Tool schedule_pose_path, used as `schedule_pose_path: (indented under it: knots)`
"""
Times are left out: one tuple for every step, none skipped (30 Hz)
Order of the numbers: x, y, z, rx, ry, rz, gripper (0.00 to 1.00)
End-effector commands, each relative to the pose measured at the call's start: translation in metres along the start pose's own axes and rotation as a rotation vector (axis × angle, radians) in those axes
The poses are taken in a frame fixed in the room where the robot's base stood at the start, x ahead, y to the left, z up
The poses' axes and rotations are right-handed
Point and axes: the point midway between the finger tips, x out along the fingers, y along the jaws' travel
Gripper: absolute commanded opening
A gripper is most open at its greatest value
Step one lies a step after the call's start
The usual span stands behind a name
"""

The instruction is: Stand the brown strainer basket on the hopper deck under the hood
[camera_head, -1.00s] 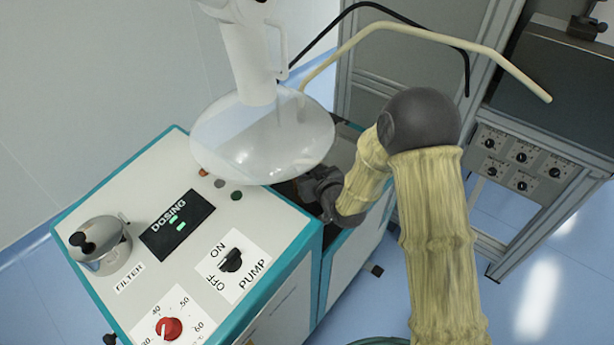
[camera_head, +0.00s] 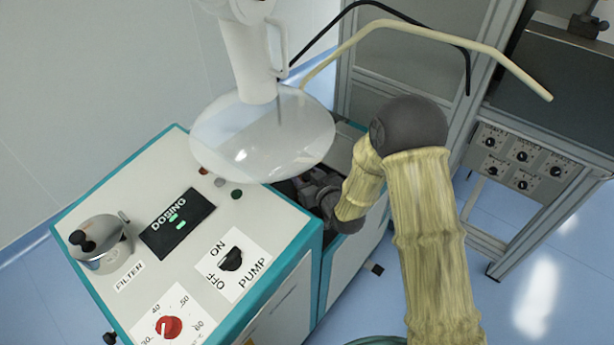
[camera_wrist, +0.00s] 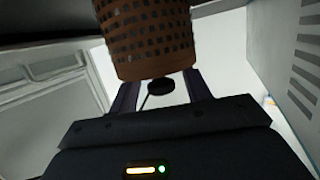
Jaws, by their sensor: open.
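The brown strainer basket (camera_wrist: 150,40) shows in the wrist view at top centre, with rows of square holes and its narrower end toward my fingers. It overlaps the far ends of the fingers in the picture; I cannot tell whether it touches them or what it rests on. My gripper (camera_wrist: 161,92) is open, its two dark fingers spread apart. In the head view my gripper (camera_head: 313,193) is low beside the clear round hood (camera_head: 262,140), partly hidden by it. The basket cannot be made out there. The deck area under the hood is dark and mostly hidden.
The white cabinet top (camera_head: 215,195) with teal edges carries a metal filter pot (camera_head: 100,243), a dosing display (camera_head: 177,222) and a pump switch (camera_head: 231,260). A cream bent pipe (camera_head: 430,36) arches behind my arm. A grey frame stands at right.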

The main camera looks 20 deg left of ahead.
Motion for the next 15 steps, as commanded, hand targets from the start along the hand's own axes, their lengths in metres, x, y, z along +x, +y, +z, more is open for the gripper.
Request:
schedule_pose_path:
  knots:
    - [0.000, 0.000, -0.001, 0.000, 0.000, 0.000, 0.48]
    - [-0.001, 0.000, -0.002, 0.000, 0.000, 0.000, 0.48]
    - [-0.001, 0.000, -0.004, 0.000, 0.000, 0.000, 0.48]
    - [-0.003, 0.000, -0.003, 0.000, 0.000, 0.000, 0.48]
    - [-0.005, 0.001, -0.002, 0.000, 0.000, 0.001, 0.48]
    - [-0.010, 0.000, -0.002, 0.000, 0.000, 0.001, 0.48]
    - [-0.013, 0.000, -0.002, 0.001, -0.001, 0.001, 0.48]
    - [-0.017, 0.001, -0.002, 0.001, -0.001, 0.001, 0.48]
    - [-0.023, 0.001, -0.002, 0.001, -0.001, 0.002, 0.48]
    - [-0.028, 0.001, -0.002, 0.001, 0.000, 0.002, 0.48]
    - [-0.033, 0.001, -0.002, 0.001, -0.001, 0.002, 0.48]
    - [-0.040, 0.001, -0.001, 0.001, -0.002, 0.002, 0.48]
    - [-0.044, 0.001, -0.002, 0.000, 0.000, 0.001, 0.48]
    - [-0.049, 0.000, -0.002, 0.000, 0.000, 0.001, 0.48]
    - [-0.055, 0.000, -0.001, 0.000, -0.001, 0.001, 0.48]
